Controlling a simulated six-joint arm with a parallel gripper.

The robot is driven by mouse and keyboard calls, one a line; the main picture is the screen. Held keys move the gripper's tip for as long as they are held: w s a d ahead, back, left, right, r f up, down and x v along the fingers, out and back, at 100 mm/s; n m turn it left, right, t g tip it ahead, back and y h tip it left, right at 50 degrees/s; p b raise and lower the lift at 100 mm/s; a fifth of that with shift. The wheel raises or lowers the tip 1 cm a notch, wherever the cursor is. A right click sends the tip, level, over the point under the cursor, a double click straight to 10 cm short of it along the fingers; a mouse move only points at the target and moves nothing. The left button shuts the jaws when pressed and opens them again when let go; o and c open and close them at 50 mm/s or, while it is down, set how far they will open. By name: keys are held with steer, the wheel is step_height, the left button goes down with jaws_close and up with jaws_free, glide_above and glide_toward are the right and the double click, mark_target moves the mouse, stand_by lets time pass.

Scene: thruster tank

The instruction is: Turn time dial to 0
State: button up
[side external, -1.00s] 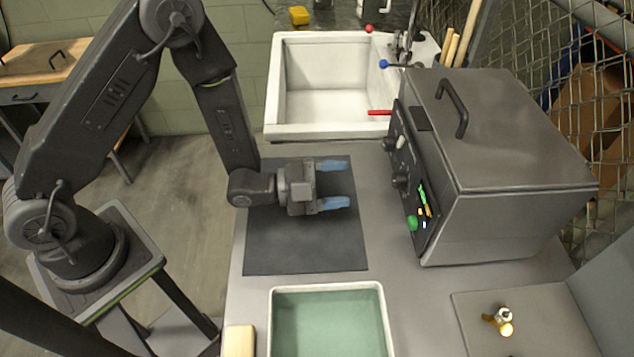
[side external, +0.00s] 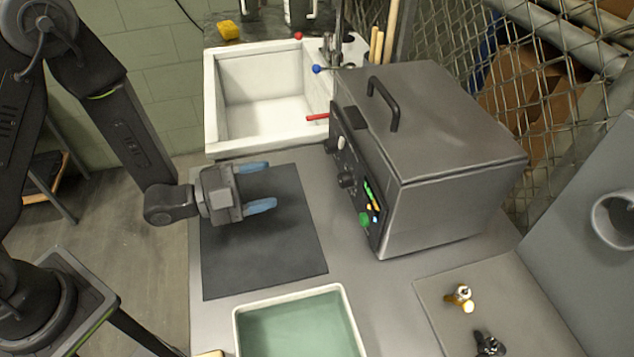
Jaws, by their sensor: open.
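The grey tank (side external: 440,150) stands on the counter right of centre, with a carrying handle on its lid. Its dark control panel (side external: 357,185) faces left toward my gripper. The panel carries a white knob (side external: 341,143), a dark dial (side external: 347,181) and a green knob (side external: 364,219). Which of these is the time dial, and its setting, are too small to read. My gripper (side external: 262,187), with blue fingertips, is open and empty. It is above the dark mat (side external: 265,255), left of the panel and apart from it, fingers pointing right.
A white sink (side external: 262,100) with a red lever (side external: 317,116) lies behind the mat. A tray of greenish liquid (side external: 300,325) is in front. Small metal fittings (side external: 460,297) lie at the front right. A wire fence stands behind the tank. The space between gripper and panel is clear.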

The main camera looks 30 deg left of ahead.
step_height(320, 180, up, 2)
steer(key=m, duration=1.4)
glide_toward(340, 181)
steer(key=x, duration=0.9)
steer(key=shift+a+f, duration=0.1)
steer(key=c, duration=0.9)
